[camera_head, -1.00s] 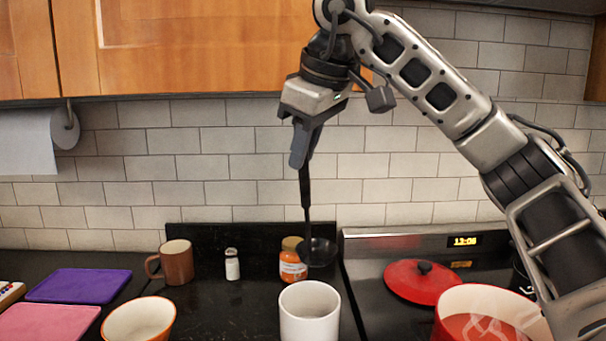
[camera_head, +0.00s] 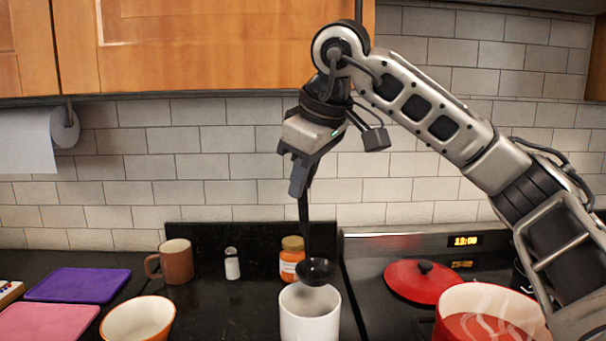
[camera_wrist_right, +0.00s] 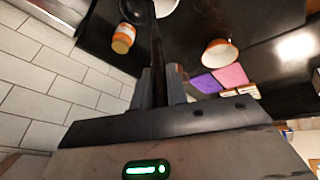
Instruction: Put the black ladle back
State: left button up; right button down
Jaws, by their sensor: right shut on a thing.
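The black ladle (camera_head: 316,270) hangs upright from my right gripper (camera_head: 298,188), which is shut on its handle. Its bowl is at or just above the rim of the white pot-like container (camera_head: 309,318); I cannot tell whether it touches. In the right wrist view, the ladle handle (camera_wrist_right: 157,60) runs out between the two fingers of my right gripper (camera_wrist_right: 160,85). The white container shows only partly at that view's top edge. My left gripper is not in view.
An orange-labelled jar (camera_head: 291,260) stands just behind the white container. A small shaker (camera_head: 232,264), a brown mug (camera_head: 175,262) and a bowl (camera_head: 138,320) stand left. A red lid (camera_head: 422,281) and red pot (camera_head: 488,315) are right. Wooden cabinets (camera_head: 220,45) hang above.

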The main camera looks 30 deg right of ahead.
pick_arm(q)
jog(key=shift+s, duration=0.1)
pick_arm(e)
jog(key=c, duration=1.4)
grip_release()
jog(key=shift+r, duration=0.1)
jog(key=shift+r, duration=0.3)
pick_arm(q)
jog(key=p, duration=0.1)
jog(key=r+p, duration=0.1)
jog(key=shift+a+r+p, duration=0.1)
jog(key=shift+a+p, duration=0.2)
jog(key=shift+p, duration=0.1)
pick_arm(e)
jog(key=v, duration=1.2)
jog(key=shift+r, duration=0.2)
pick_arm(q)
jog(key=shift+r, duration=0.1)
